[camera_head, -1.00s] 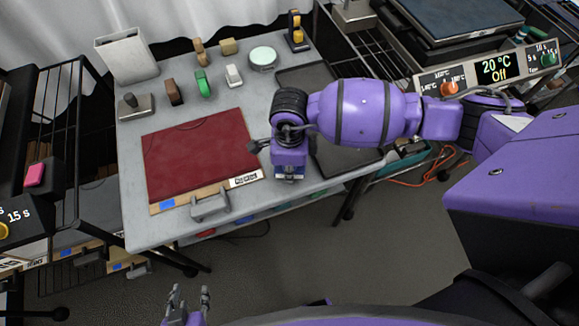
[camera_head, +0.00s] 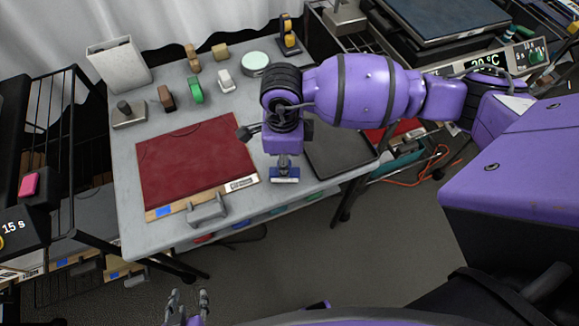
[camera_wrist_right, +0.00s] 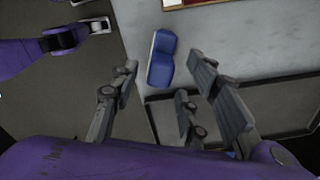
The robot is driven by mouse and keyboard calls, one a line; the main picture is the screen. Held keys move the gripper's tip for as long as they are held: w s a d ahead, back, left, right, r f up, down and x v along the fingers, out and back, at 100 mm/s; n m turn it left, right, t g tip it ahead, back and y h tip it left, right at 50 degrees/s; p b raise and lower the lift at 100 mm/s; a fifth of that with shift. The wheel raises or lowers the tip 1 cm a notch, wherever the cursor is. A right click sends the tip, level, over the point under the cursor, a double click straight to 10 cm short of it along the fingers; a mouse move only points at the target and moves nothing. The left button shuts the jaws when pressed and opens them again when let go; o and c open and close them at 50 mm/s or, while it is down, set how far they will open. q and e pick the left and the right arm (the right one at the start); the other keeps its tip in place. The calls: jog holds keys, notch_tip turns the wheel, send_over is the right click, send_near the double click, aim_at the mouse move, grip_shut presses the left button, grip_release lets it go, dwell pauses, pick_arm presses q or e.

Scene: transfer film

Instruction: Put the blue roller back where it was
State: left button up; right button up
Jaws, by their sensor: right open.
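The blue roller (camera_head: 285,177) lies on the grey table near its front edge, right of the dark red board (camera_head: 195,158). In the right wrist view the roller (camera_wrist_right: 161,57) lies on the table beyond the fingertips and between their lines, apart from both. My right gripper (camera_head: 284,162) points down above the roller. In its wrist view the gripper (camera_wrist_right: 168,75) has its fingers spread, with nothing between them. My left gripper (camera_head: 188,296) is at the bottom of the head view, away from the table, fingers apart and empty.
A dark tray (camera_head: 340,155) lies right of the roller, partly hidden by my right arm. Small tools, including a green one (camera_head: 195,90) and a round mint one (camera_head: 256,64), stand along the back. A white box (camera_head: 118,63) stands at the back left.

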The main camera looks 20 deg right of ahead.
notch_tip(320, 180, up, 5)
jog(key=shift+r, duration=0.25)
